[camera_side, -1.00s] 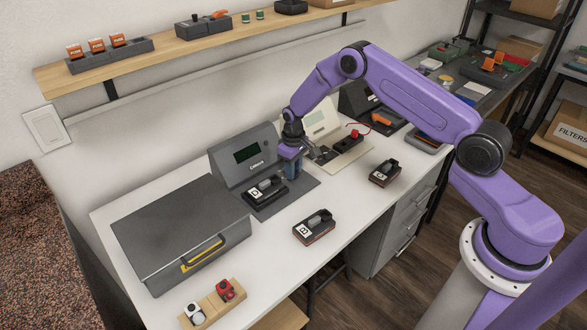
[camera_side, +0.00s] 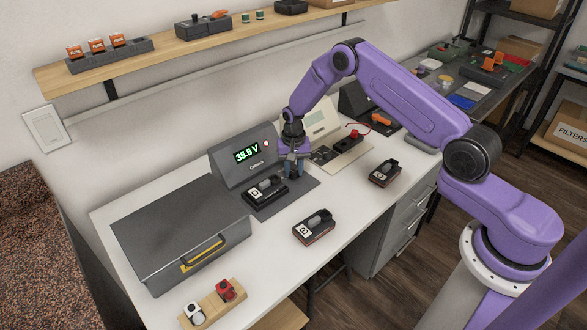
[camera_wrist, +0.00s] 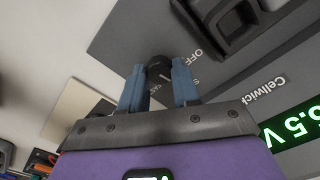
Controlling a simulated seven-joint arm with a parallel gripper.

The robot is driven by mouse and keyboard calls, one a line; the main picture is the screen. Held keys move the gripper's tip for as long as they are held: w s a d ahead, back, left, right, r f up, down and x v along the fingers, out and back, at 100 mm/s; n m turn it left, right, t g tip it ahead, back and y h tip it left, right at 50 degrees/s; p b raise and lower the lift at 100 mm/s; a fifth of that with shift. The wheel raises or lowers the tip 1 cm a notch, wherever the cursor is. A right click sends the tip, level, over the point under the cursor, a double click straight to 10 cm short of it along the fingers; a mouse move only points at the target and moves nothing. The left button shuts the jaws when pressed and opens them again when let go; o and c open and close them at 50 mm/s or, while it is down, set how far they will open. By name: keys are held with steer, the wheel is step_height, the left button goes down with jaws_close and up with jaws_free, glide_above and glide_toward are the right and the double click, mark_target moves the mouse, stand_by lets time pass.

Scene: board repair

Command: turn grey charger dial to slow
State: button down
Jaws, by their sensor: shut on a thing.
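The grey charger (camera_side: 232,166), lettered Cellwick, stands at the back of the white bench. My gripper (camera_side: 294,170) points down at the right part of that base. In the wrist view, the two blue fingers of my gripper (camera_wrist: 158,85) are shut on the black dial (camera_wrist: 159,68). Beside the dial I read OFF, a label starting with S, and a partly hidden label. The fingers hide part of the dial, and I cannot tell its exact setting.
A cream charger (camera_side: 318,120) stands just right of my gripper. Loose battery packs lie at the front (camera_side: 314,228) and right (camera_side: 384,173). A grey lidded box (camera_side: 175,225) stands left. Bare bench lies between the front pack and the right pack.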

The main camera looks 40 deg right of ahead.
mark_target(293, 172)
steer(key=shift+m, duration=0.8)
steer(key=c, duration=0.8)
jaws_free()
steer(key=shift+r, duration=0.15)
steer(key=shift+r, duration=8.6)
